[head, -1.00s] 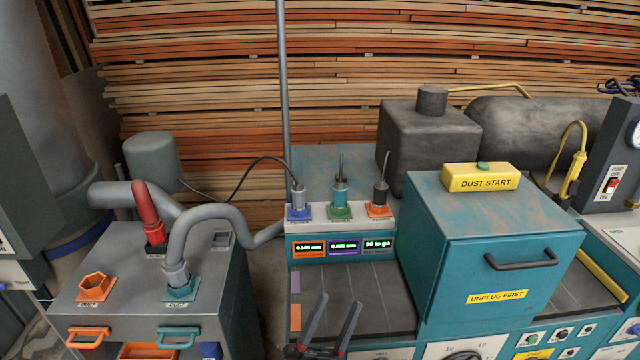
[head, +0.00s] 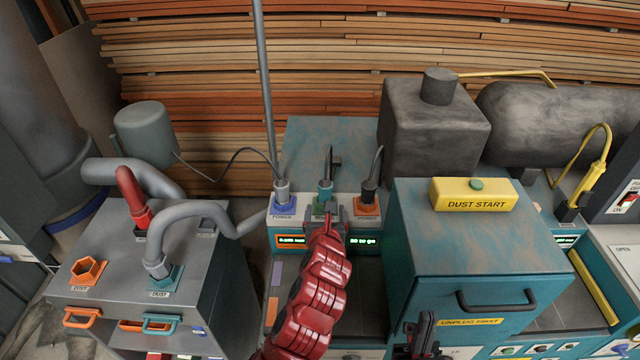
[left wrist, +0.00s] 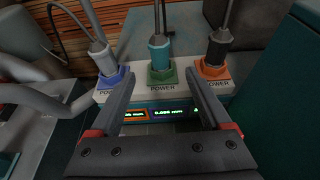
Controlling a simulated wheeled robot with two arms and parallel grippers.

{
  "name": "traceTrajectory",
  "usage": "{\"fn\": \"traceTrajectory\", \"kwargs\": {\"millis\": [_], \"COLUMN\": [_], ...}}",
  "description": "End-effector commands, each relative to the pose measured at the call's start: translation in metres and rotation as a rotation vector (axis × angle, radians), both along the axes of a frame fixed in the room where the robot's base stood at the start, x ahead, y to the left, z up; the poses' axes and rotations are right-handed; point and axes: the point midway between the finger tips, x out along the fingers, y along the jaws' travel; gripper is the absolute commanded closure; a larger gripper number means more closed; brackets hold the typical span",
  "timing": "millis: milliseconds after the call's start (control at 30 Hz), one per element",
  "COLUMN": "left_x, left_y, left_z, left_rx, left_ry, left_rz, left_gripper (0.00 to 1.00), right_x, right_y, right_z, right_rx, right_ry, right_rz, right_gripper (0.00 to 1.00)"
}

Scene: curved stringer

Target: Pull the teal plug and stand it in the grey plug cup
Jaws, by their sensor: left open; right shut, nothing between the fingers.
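The teal plug (head: 325,190) stands upright in the green POWER socket (left wrist: 162,75), between a grey plug and a black plug. In the left wrist view the teal plug (left wrist: 159,50) has a cable rising from its top. My left gripper (head: 327,213) is open in front of the green socket, its fingers (left wrist: 162,85) spread to either side, with nothing held. The red arm partly hides it in the head view. My right gripper (head: 424,325) is shut and empty, low in front of the teal cabinet. I cannot identify the grey plug cup for certain.
The grey plug (head: 282,192) and black plug (head: 369,190) stand close on either side. The teal cabinet (head: 480,250) with a yellow DUST START box (head: 474,194) is at right. A grey hose cabinet (head: 110,290) is at left. A vertical pole (head: 264,90) rises behind.

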Motion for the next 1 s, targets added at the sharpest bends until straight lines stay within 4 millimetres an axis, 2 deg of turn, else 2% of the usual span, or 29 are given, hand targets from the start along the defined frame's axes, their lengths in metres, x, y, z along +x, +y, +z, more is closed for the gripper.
{"fn": "traceTrajectory", "kwargs": {"millis": [600,800,1000], "left_x": [0.085,0.105,0.111], "left_y": [0.001,0.000,0.000], "left_z": [-0.030,-0.038,-0.042], "left_rx": [-0.001,-0.001,0.000], "left_ry": [0.003,0.000,0.001], "left_rz": [0.001,-0.001,-0.001], "left_gripper": [0.19,0.19,0.19], "right_x": [0.000,0.000,0.000], "right_y": [0.000,0.000,0.000], "right_z": [0.032,0.036,0.037], "right_rx": [0.000,0.000,0.000], "right_ry": [0.000,0.000,0.000], "right_rz": [0.000,0.000,0.000], "right_gripper": [1.00,1.00,1.00]}}
